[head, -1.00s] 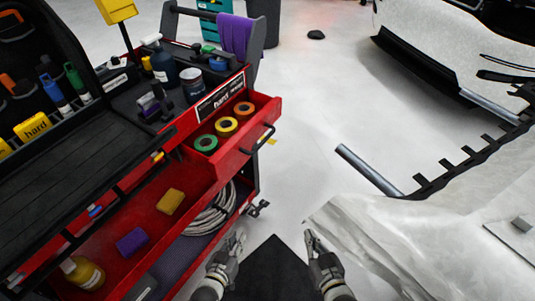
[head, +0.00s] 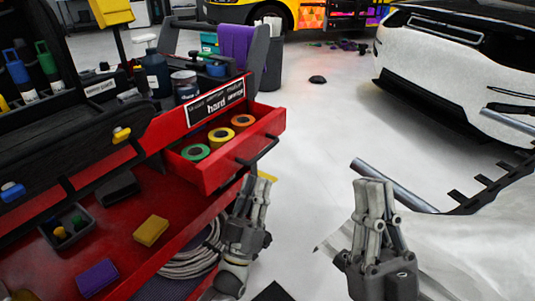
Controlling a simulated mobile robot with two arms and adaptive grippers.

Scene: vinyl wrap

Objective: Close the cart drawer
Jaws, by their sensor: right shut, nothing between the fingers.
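The red cart (head: 125,222) stands on the left of the head view. Its drawer (head: 208,178) is pulled out and holds green, yellow and orange tape rolls (head: 221,135). The black drawer handle (head: 260,151) runs along the drawer's front. My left gripper (head: 256,186) is raised just below and in front of the drawer, near the handle; I cannot tell whether it touches. Its fingers point up and look close together. My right gripper (head: 374,186) is upright, shut and empty, over the floor to the right of the drawer.
Bottles and jars (head: 185,84) stand on the cart top. A yellow block (head: 151,230) and a purple block (head: 97,277) lie on the lower shelf. White wrap film (head: 450,240) and a grey tube (head: 395,187) are at right.

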